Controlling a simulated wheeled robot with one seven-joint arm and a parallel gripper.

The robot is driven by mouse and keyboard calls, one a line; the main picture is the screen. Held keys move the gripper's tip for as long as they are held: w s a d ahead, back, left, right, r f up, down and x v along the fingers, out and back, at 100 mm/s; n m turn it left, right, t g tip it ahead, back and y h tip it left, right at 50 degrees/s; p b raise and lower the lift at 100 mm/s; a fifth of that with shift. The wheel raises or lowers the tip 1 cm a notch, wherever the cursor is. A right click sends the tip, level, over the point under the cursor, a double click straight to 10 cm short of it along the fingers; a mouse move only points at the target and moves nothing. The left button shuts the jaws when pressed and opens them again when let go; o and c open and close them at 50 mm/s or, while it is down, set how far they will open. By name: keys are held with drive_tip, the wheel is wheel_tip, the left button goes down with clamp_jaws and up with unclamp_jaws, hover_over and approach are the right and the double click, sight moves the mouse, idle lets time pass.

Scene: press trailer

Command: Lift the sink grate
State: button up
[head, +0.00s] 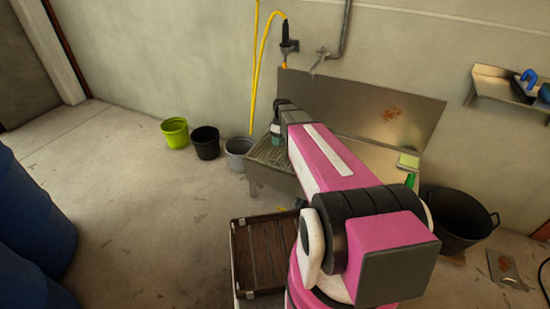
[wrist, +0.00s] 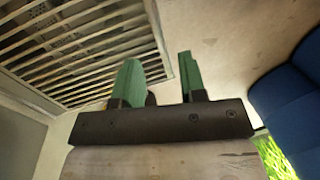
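The sink grate (head: 270,153) is a slatted metal panel at the left end of the metal sink (head: 290,189) against the wall. In the wrist view the grate (wrist: 70,45) fills the upper left, its slats running across. My gripper (head: 276,133) is over the left part of the sink, beside the grate's far side, partly hidden by my arm. In the wrist view my gripper's green fingers (wrist: 158,78) stand apart with a gap. The grate's edge shows between them in the picture; whether they touch it I cannot tell.
A lime bucket (head: 175,133), a black bucket (head: 206,143) and a grey bucket (head: 238,153) stand left of the sink. A brown slatted crate (head: 262,255) is in front. A black tub (head: 457,215) stands right. Blue barrels (head: 33,225) are at left; the floor between is clear.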

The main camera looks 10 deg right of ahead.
drive_tip(key=shift+n, duration=0.4)
drive_tip(key=f, duration=0.7)
drive_tip(key=a+f, duration=0.1)
drive_tip(key=f, duration=0.3)
drive_tip(key=shift+a, duration=0.1)
drive_tip(key=shift+c, duration=0.3)
clamp_jaws()
